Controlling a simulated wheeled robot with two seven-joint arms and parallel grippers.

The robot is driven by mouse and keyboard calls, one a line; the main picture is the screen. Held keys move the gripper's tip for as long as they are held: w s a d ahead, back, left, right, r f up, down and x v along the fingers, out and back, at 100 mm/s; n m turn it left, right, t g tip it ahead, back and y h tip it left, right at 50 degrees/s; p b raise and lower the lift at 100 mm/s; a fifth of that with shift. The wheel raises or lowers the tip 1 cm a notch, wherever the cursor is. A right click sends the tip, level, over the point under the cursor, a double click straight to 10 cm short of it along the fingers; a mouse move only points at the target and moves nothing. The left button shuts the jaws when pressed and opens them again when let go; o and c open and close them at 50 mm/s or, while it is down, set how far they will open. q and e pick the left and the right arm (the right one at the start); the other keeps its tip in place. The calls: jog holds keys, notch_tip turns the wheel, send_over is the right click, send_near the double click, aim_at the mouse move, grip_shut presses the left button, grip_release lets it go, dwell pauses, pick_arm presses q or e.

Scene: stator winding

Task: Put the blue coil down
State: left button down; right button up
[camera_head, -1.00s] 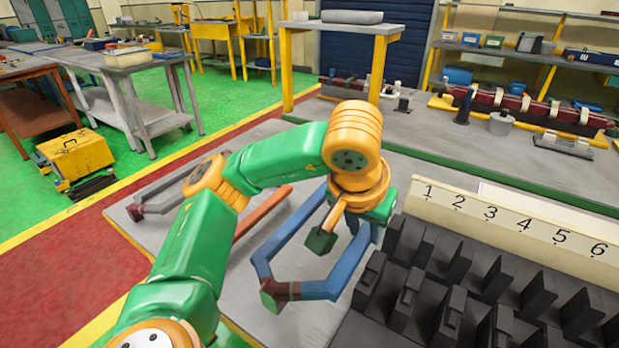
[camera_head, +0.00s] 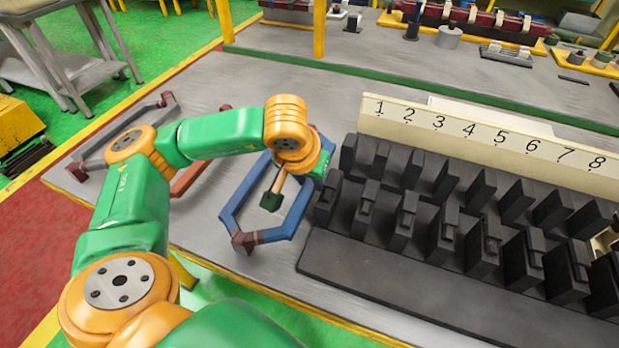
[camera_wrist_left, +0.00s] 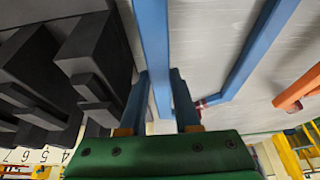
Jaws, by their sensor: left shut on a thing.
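The blue coil (camera_head: 243,190) is a long six-sided loop with dark red wrapped ends, left of the black slotted block (camera_head: 370,283). In the head view my left gripper (camera_head: 318,182) is at the coil's right long side, its fingers mostly hidden by my wrist. In the left wrist view the gripper (camera_wrist_left: 160,100) has its two fingers shut on one straight blue bar of the coil (camera_wrist_left: 152,40). The coil's other long side runs off to the right over the grey tabletop. I cannot tell whether the coil touches the table. My right gripper is not in view.
An orange coil (camera_head: 189,178) and a grey coil (camera_head: 88,160) lie on the grey table to the left. A numbered cream strip (camera_head: 470,130) stands behind the black block. Bare tabletop (camera_head: 225,100) lies behind my arm.

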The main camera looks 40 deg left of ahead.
pick_arm(q)
jog(key=c, duration=0.9)
grip_release()
jog(key=shift+r+p, duration=0.3)
jog(key=shift+p, duration=0.1)
jog(key=v, duration=0.6)
jog(key=shift+s+r, duration=0.1)
jog(key=shift+r, duration=0.25)
jog(key=p+v, duration=0.1)
jog(key=v, duration=0.4)
jog(key=shift+s, duration=0.1)
